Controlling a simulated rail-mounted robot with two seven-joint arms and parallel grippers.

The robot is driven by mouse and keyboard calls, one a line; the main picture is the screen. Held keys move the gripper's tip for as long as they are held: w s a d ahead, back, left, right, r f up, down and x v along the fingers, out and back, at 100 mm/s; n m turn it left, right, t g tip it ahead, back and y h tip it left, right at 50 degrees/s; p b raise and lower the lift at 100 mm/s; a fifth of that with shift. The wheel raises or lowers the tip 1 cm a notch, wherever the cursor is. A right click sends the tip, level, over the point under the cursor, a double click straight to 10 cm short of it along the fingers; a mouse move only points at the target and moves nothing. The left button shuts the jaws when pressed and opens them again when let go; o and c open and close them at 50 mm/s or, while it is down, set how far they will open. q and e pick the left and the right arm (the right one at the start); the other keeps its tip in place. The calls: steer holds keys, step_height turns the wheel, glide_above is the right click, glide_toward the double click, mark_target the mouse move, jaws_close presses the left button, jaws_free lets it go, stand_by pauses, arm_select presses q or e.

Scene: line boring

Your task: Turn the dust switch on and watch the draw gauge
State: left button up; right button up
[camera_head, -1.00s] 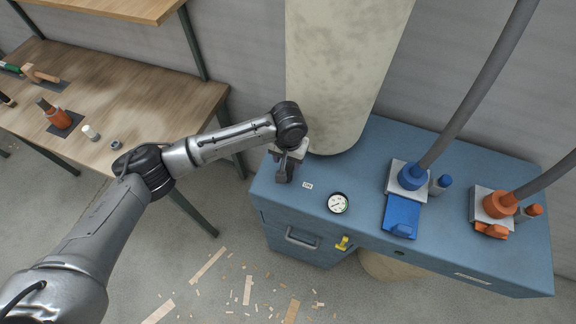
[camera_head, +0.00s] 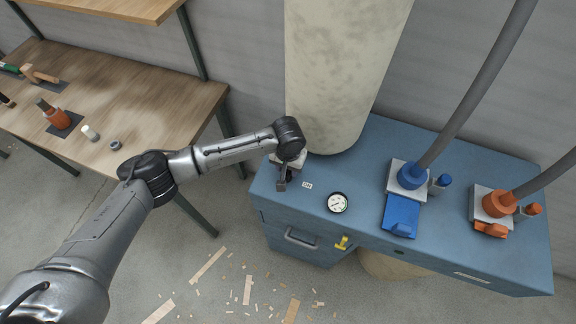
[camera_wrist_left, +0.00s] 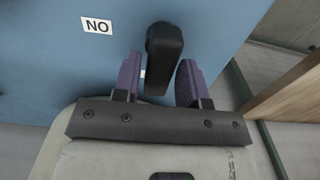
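The dust switch shows as a dark lever (camera_wrist_left: 164,48) on the blue cabinet top in the left wrist view. A small label reading ON in the head view (camera_head: 307,185) is beside it. My left gripper (camera_wrist_left: 159,63) is open, with its two fingers on either side of the lever and small gaps showing. In the head view the left gripper (camera_head: 283,180) is low over the cabinet's left end and largely hides the switch. The draw gauge (camera_head: 338,203) is a round white dial with a dark rim, right of the label. Its reading is too small to tell. My right gripper is not in view.
The blue cabinet (camera_head: 355,160) also carries a blue hose port (camera_head: 411,177) and an orange one (camera_head: 498,204). A wide pale column (camera_head: 335,75) rises close behind the gripper. A yellow valve handle (camera_head: 342,242) is at the front. A wooden workbench (camera_head: 150,105) is at left.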

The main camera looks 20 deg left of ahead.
arm_select(q)
steer(key=c, duration=0.6)
steer(key=shift+d+r+m+p, duration=0.1)
steer(key=shift+r+m+p, duration=0.1)
steer(key=shift+m+p, duration=0.6)
steer(key=shift+d+m+p, duration=0.1)
steer(key=shift+m+p, duration=1)
steer(key=shift+p, duration=0.15)
steer(key=m+p, duration=0.2)
steer(key=m, duration=0.1)
steer(key=shift+s+d+m, duration=0.15)
steer(key=shift+d+m, duration=0.05)
steer(key=shift+m, duration=0.1)
steer(key=m+p, duration=0.1)
steer(key=m, duration=0.1)
steer(key=shift+m+p, duration=0.3)
steer(key=shift+m, duration=0.1)
steer(key=m, duration=0.1)
steer(key=m+p, duration=0.1)
steer(key=shift+s+d+f+m, duration=0.1)
steer(key=shift+s+d+m, duration=0.05)
steer(key=shift+m, duration=0.15)
steer(key=m, duration=0.3)
steer(key=shift+s+p, duration=0.15)
steer(key=shift+p, duration=0.15)
steer(key=shift+d+m, duration=0.1)
steer(key=shift+m, duration=0.9)
steer(key=shift+s, duration=0.1)
